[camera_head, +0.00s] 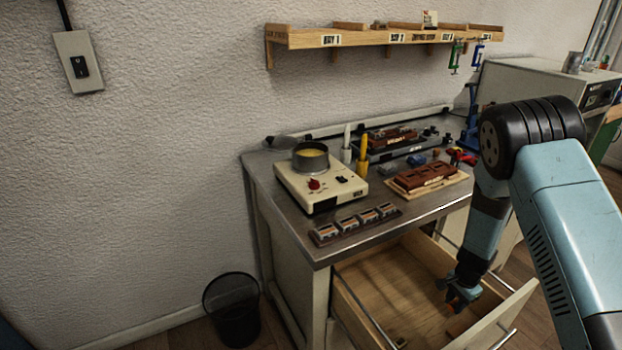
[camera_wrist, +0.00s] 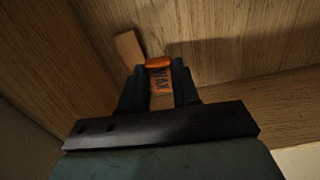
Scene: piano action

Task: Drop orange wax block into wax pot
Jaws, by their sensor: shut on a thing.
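My gripper (camera_head: 459,292) is down inside the open drawer. In the wrist view my gripper (camera_wrist: 159,82) is shut on the orange wax block (camera_wrist: 159,64), which sits between the two fingers with a printed label facing the camera. The wax pot (camera_head: 310,157) is a dark round pot with yellow contents. It stands on a cream heater unit with a red knob (camera_head: 314,184), at the back left of the workbench.
The open drawer (camera_head: 385,277) has wooden walls around my gripper. A small wooden piece (camera_wrist: 128,47) lies beside the fingers. The bench (camera_head: 346,247) holds a row of small blocks (camera_head: 356,224) and a brown block on a board (camera_head: 426,176). A shelf (camera_head: 375,37) hangs above.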

